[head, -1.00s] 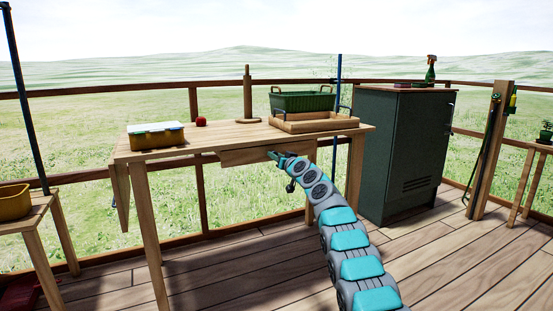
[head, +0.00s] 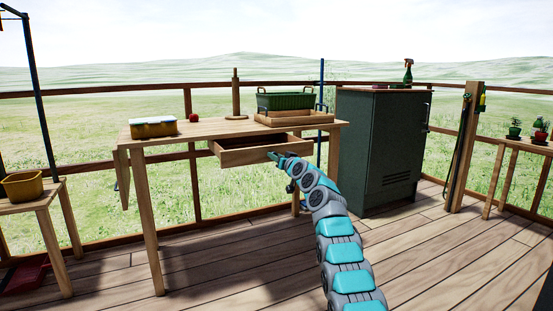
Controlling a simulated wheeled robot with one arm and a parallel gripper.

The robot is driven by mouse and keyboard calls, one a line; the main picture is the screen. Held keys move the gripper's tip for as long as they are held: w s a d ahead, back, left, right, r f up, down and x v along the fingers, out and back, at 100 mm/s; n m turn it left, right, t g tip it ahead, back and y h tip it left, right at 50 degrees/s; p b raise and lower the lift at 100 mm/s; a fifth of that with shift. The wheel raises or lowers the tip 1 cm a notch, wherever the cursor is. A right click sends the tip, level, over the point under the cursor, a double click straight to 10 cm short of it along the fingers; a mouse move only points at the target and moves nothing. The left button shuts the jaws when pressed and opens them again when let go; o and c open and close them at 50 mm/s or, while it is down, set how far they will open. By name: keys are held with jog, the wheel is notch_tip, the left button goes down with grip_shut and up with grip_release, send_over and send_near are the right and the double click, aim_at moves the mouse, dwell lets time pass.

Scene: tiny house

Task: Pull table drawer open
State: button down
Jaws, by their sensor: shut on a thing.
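The wooden table (head: 205,131) stands left of centre in the head view. Its drawer (head: 258,154) is pulled out toward me, and its dark open inside shows behind the front panel. My gripper (head: 271,156) is at the right part of the drawer front. It is shut at the drawer's handle; the handle itself is too small and covered to make out.
On the table are a yellow box (head: 153,127), a red apple (head: 194,117), a wooden post (head: 236,95) and a green basket (head: 285,100) in a wooden tray (head: 297,119). A dark green cabinet (head: 370,150) stands right of the table. Open deck floor (head: 210,270) lies in front.

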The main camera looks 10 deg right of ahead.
jog(key=shift+s+d, duration=0.1)
jog(key=shift+s, duration=0.1)
jog(key=c, duration=0.5)
grip_release()
jog(key=shift+c, duration=0.2)
jog(key=shift+s, duration=0.1)
jog(key=b+v, duration=0.5)
jog(key=v, duration=0.2)
jog(key=shift+s, duration=0.25)
jog(key=shift+d, duration=0.1)
